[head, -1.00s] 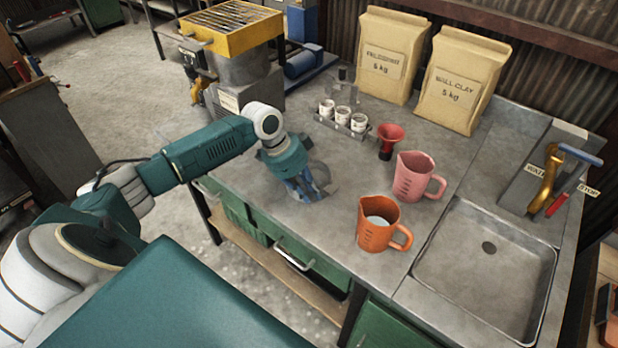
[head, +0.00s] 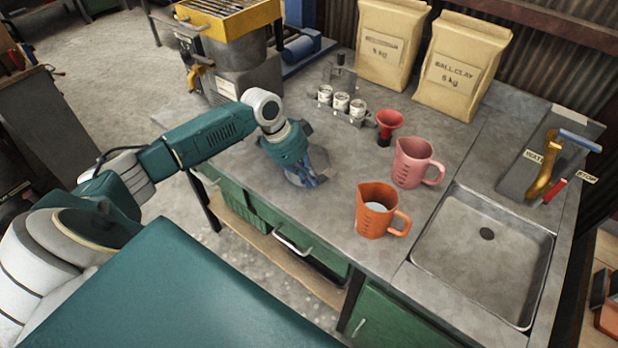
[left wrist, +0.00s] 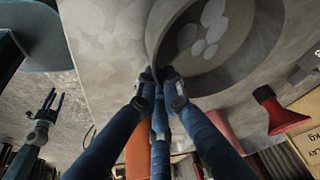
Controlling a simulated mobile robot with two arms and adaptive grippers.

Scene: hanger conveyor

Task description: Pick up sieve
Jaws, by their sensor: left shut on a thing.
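The sieve (head: 318,158) is a grey round piece at the left part of the workbench, mostly hidden behind my left gripper in the head view. In the left wrist view the sieve (left wrist: 238,72) shows as a round grey ring with several pale spots inside it. My left gripper (head: 308,181) points down at the bench, its blue fingers shut on the sieve's rim. In the left wrist view the fingertips (left wrist: 160,80) meet at the near edge of the ring. My right gripper (left wrist: 52,100) shows small at the left of that view, its fingers apart and empty.
An orange jug (head: 372,215), a pink jug (head: 411,165) and a red funnel (head: 390,121) stand right of the sieve. A rack of small jars (head: 342,104) and two clay bags (head: 462,70) are behind. The sink (head: 480,270) is at the right.

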